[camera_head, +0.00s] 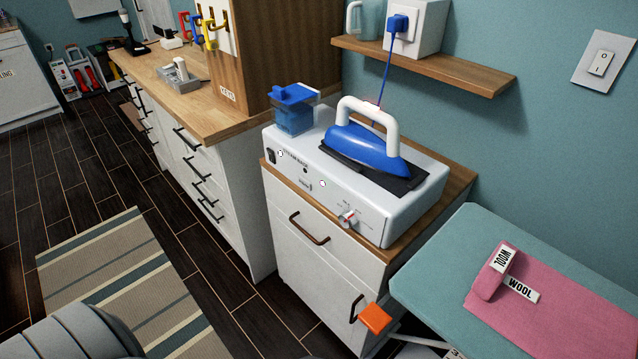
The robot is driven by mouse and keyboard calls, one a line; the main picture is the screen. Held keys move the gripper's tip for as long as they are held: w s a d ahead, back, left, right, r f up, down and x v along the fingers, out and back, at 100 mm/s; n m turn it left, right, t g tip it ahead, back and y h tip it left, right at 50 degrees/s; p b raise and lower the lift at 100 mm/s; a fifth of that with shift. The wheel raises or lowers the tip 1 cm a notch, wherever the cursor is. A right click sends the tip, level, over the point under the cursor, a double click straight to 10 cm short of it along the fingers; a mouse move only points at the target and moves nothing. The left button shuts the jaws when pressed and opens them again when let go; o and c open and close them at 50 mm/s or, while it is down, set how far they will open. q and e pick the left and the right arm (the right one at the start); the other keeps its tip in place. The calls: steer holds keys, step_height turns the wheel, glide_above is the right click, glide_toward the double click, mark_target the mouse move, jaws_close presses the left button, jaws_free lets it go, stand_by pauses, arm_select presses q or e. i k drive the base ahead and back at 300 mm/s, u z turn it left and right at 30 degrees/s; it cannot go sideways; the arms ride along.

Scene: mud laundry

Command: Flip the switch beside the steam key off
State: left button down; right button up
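A white steam station (385,232) stands on the small wooden-topped cabinet, with a blue iron (360,150) resting on its dark plate. On the station's front face, a small dark rocker switch (272,156) sits at the left end, beside tiny markings. A small key-like detail (305,184) and a small round mark (322,184) are further right; their labels are too small to read. A knob with a red mark (348,218) is at the right. I cannot tell the rocker's position. Neither of my grippers is in view.
A wall switch (601,62) is at the upper right. A blue plug (397,24) with a cord is above the iron, by the shelf (440,68). An ironing board (430,275) with pink cloth (570,315) stands right. An orange block (375,319) juts from the cabinet front.

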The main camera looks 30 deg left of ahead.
mark_target(271, 154)
steer(key=u, duration=1.3)
steer(key=k, duration=1.35)
steer(key=u, duration=0.4)
steer(key=i, duration=0.5)
steer(key=u, duration=1.1)
steer(key=i, duration=1.95)
steer(key=z, duration=1.2)
steer(key=i, duration=0.45)
steer(key=z, duration=0.3)
